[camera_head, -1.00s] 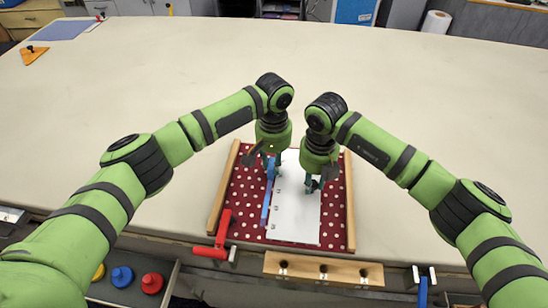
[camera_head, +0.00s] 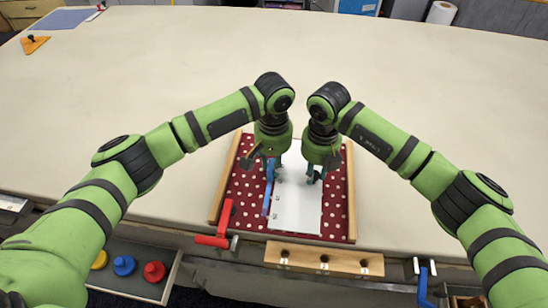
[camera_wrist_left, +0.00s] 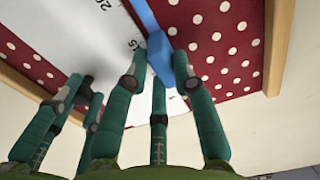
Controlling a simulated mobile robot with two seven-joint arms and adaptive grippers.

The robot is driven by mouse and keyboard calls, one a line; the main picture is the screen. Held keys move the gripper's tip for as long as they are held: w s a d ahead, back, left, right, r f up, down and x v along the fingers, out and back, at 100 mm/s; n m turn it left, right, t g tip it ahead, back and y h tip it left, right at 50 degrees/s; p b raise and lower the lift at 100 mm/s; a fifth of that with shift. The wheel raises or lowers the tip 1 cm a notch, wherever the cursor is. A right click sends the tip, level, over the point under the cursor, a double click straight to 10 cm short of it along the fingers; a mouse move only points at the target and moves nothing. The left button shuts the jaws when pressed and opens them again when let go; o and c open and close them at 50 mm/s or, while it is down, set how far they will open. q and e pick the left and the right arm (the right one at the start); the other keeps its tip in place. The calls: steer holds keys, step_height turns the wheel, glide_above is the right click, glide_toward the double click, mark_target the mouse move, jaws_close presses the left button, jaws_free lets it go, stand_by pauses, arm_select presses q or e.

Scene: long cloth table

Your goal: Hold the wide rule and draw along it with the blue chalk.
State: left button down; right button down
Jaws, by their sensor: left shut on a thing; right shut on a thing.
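The wide rule (camera_head: 295,212) is a white plate with numbers near its left edge, lying on a red dotted cloth. It also shows in the left wrist view (camera_wrist_left: 105,20). The blue chalk (camera_wrist_left: 160,52) is between the fingers of my left gripper (camera_head: 272,165), at the rule's left edge. In the head view a blue band (camera_head: 267,197) runs from that gripper towards me along this edge. I cannot tell how much is chalk and how much a drawn line. My right gripper (camera_head: 315,176) is shut over the rule, on a dark grip (camera_wrist_left: 85,82) mostly hidden by fingers.
The dotted cloth (camera_head: 240,190) lies between two wooden rails (camera_head: 227,180) (camera_head: 350,195). A red clamp (camera_head: 222,228) sits at the front left, and a wooden block with holes (camera_head: 325,261) at the front edge. A drawer (camera_head: 140,285) holds coloured knobs.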

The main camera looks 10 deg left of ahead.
arm_select(q)
steer(key=shift+s+f, duration=0.1)
steer(key=shift+s, duration=1.25)
steer(key=shift+s, duration=0.1)
steer(key=shift+s, duration=0.9)
steer(key=shift+s, duration=0.15)
steer(key=shift+s, duration=0.8)
steer(key=shift+s, duration=0.2)
steer(key=shift+s, duration=1.9)
steer(key=shift+s, duration=0.15)
